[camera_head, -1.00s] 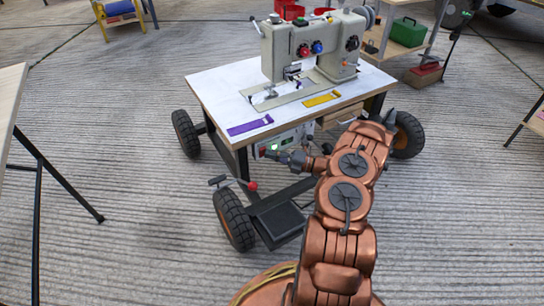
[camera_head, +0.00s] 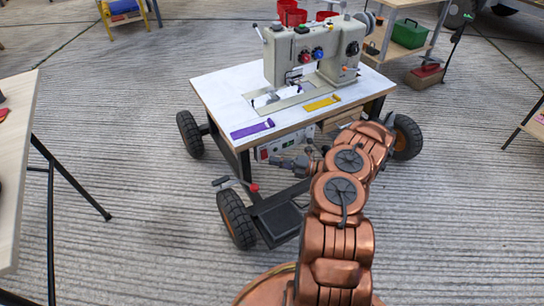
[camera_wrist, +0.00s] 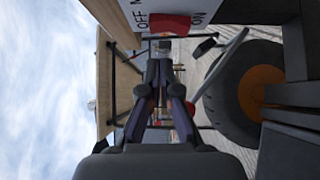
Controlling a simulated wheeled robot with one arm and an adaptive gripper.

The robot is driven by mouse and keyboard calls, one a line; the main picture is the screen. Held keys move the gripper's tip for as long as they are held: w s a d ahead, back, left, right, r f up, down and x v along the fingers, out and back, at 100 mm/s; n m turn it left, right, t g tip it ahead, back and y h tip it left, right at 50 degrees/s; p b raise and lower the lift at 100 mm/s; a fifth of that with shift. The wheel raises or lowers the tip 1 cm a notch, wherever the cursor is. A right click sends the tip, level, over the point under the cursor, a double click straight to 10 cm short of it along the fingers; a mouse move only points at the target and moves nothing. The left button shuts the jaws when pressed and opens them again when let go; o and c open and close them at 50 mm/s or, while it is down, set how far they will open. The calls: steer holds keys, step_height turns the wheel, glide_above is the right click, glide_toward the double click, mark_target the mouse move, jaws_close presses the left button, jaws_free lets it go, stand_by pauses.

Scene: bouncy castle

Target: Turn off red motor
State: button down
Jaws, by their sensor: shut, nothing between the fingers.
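A red motor switch (camera_wrist: 170,22) sits on a white panel at the top of the wrist view, between the words OFF and ON. I cannot tell which side is pressed in. In the head view the switch box (camera_head: 290,145) hangs under the front edge of the sewing machine table (camera_head: 215,88), with a red part (camera_head: 263,154) at its left end. My gripper (camera_head: 274,161) is shut and empty, just in front of and below the box. In the wrist view my gripper (camera_wrist: 160,52) points towards the panel, its tips a little below the red switch.
A lever with a red knob (camera_head: 253,187) stands out below the box, near my gripper. Wheels (camera_head: 236,219) flank the table frame. A sewing machine (camera_head: 312,52) stands on top. Another table (camera_head: 20,150) is at the left. Open floor lies between.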

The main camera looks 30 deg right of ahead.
steer(key=r+p+v, duration=0.1)
steer(key=p+v, duration=0.1)
steer(key=v, duration=0.9)
steer(key=shift+a, duration=0.2)
steer(key=shift+s, duration=0.1)
